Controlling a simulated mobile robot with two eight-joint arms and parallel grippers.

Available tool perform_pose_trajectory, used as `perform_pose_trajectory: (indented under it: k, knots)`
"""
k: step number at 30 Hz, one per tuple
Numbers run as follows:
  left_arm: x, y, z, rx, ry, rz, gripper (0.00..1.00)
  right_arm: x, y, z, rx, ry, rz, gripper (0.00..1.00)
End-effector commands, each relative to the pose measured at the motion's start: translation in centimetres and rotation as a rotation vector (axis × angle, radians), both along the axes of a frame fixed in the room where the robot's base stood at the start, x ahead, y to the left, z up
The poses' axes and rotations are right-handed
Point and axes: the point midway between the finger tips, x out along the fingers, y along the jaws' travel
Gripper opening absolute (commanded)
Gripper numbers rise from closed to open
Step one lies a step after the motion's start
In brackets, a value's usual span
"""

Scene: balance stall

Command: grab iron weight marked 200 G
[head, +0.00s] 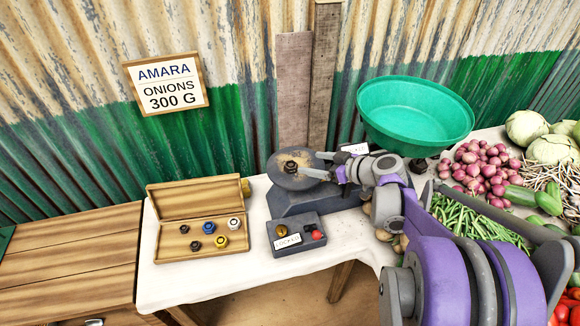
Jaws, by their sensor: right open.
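A wooden box (165,245) with its lid up stands on the white-clothed table. It holds several small weights: a blue one (208,227), a yellow one (221,241), a white one (234,223) and dark ones (195,245). A dark weight (290,167) sits on the round plate (284,182) of the grey balance (297,200). No 200 G marking is readable on any weight. My right gripper (312,164) is open and empty, over the plate's right side, with its fingertips just right of the dark weight. My left gripper is out of view.
A green basin (415,115) stands on the balance's right side. A grey box (296,236) labelled LOCKED sits in front. Onions (480,165), green beans (470,220) and cabbages (526,128) fill the right side. A wall sign (167,84) reads AMARA ONIONS 300 G.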

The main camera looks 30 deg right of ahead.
Motion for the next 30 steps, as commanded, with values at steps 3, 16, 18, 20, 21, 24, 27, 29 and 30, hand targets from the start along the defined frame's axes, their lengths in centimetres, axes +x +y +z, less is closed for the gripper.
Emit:
perform_pose_trajectory:
  k: [3,16,18,20,21,24,27,29,30]
  knots:
    - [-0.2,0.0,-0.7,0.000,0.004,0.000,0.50,0.0,0.0,-2.8,0.000,0.002,0.001,0.85]
    - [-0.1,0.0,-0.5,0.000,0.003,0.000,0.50,3.4,1.4,-4.8,0.001,0.001,0.003,0.85]
    - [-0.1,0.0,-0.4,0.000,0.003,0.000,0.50,4.4,1.8,-5.3,0.000,0.001,0.004,0.85]
    - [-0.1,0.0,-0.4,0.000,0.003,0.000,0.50,5.2,2.0,-5.7,0.000,0.001,0.002,0.85]
    - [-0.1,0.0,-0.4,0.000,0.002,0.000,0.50,5.6,2.1,-5.9,0.000,0.001,0.002,0.85]
    - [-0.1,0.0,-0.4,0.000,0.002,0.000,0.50,6.2,2.4,-6.2,0.000,0.001,0.001,0.85]
    - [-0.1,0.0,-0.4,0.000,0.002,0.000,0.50,6.4,2.4,-6.3,0.000,0.002,0.000,0.85]
    - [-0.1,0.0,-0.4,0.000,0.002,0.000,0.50,6.4,2.4,-6.3,0.000,0.002,-0.001,0.85]
    - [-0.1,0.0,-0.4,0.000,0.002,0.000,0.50,6.4,2.4,-6.3,0.000,0.002,-0.001,0.85]
